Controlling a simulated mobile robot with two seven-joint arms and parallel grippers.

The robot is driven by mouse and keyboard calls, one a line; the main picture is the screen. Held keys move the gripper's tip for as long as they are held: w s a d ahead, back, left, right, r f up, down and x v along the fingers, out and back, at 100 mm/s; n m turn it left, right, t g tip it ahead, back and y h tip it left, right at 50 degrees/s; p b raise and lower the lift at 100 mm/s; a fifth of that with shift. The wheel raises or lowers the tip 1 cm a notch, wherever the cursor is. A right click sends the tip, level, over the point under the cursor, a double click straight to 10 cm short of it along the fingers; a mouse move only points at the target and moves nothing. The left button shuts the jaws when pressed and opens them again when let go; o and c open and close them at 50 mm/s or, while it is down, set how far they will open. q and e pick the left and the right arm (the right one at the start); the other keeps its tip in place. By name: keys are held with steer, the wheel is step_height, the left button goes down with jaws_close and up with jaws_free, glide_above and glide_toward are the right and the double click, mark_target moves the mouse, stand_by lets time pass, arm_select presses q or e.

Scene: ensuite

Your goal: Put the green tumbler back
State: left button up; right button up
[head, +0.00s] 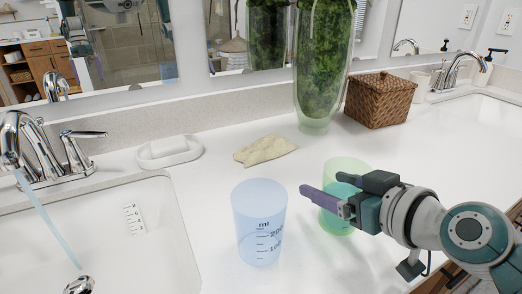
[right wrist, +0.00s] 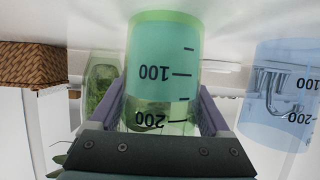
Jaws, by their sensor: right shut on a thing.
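The green tumbler (head: 338,225) is translucent, upright, and holds teal liquid in its lower part. It is on the right-hand side of the counter in the head view. My right gripper (head: 336,196) is shut on it, with a purple finger on either side. In the right wrist view the tumbler (right wrist: 165,60) appears upside down between the fingers, with 100 and 200 marks. I cannot tell whether its base touches the counter. A blue tumbler (head: 259,225) stands upright to its left, and shows in the right wrist view (right wrist: 285,95). My left gripper is not in view.
Water runs from the left tap (head: 22,140) into the left sink (head: 95,235). A soap dish (head: 168,152), a beige cloth (head: 265,149), a tall plant-filled vase (head: 318,125) and a woven basket (head: 380,100) stand along the back. The counter between cloth and tumblers is clear.

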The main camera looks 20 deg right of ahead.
steer(key=shift+f, duration=0.15)
steer(key=o, duration=1.2)
